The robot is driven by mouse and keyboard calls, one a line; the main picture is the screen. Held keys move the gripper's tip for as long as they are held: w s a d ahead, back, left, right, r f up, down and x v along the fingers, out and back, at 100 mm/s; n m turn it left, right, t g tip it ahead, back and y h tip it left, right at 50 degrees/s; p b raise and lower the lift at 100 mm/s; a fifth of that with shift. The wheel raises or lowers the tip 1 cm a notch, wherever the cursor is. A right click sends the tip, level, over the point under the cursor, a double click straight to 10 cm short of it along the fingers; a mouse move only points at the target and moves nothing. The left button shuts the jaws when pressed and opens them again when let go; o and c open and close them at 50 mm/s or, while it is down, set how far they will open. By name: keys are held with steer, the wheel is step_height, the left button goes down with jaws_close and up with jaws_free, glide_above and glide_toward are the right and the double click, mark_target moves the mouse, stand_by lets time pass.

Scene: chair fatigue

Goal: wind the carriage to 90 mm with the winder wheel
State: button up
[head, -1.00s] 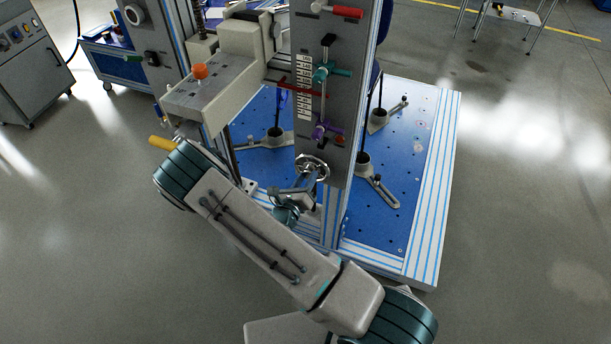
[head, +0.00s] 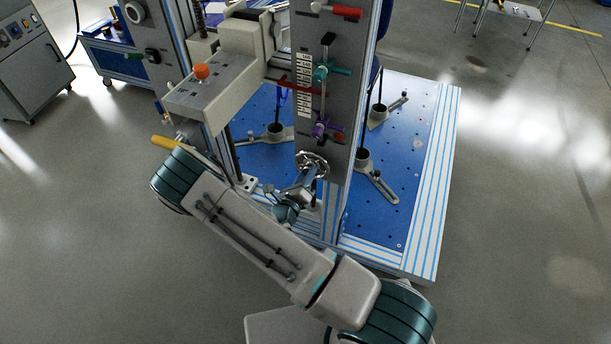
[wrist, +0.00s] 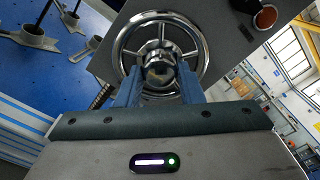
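The winder wheel (head: 322,160) is a chrome spoked handwheel low on the grey column; in the wrist view it shows nearly face-on, its rim (wrist: 120,50) around a shiny hub (wrist: 160,72). My gripper (head: 304,184) is at the wheel. In the wrist view its two blue fingers (wrist: 160,88) stand apart, one on either side of the hub; I cannot tell whether they touch it. The beige carriage (head: 215,92) with an orange knob is left of the column. A red pointer (head: 292,84) crosses the white scale (head: 304,100), whose numbers are too small to read.
A teal handle (head: 335,71), a purple handle (head: 322,128) and a red-handled lever (head: 345,12) sit on the column above the wheel. A yellow handle (head: 165,143) sticks out near my elbow. The blue baseplate (head: 405,150) carries clamp feet. Open floor lies right.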

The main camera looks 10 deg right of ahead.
steer(key=o, duration=0.3)
steer(key=shift+o, duration=0.2)
steer(key=v, duration=1.4)
steer(key=shift+r, duration=0.1)
